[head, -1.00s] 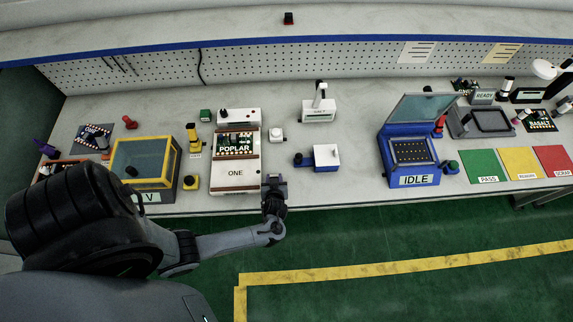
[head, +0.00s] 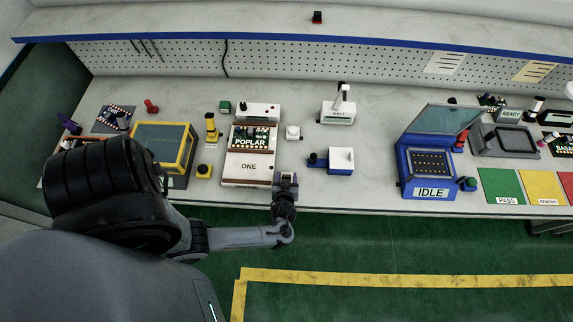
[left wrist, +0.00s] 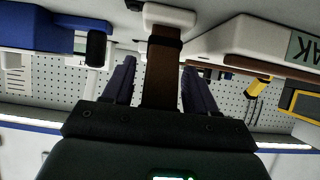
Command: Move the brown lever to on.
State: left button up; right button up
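The brown lever (left wrist: 162,75) shows in the left wrist view as a flat brown bar joined to a small white housing (left wrist: 168,16). My left gripper (left wrist: 160,80) has its two dark fingers spread, one on each side of the lever, with visible gaps on both sides. In the head view, my left gripper (head: 287,180) is at the bench's front edge, right of the white POPLAR/ONE unit (head: 247,168). A small white box (head: 292,132) stands behind it. I cannot make out the lever in the head view. My right gripper is not in view.
A blue unit with a white block (head: 340,160) stands right of my gripper, and the blue IDLE machine (head: 430,180) is farther right. Bare bench lies between the blue units.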

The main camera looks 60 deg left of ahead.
pick_arm(q)
jog(key=shift+d, duration=0.1)
jog(key=shift+s+d+r, duration=0.1)
jog(key=shift+d+r, duration=0.1)
jog(key=v, duration=1)
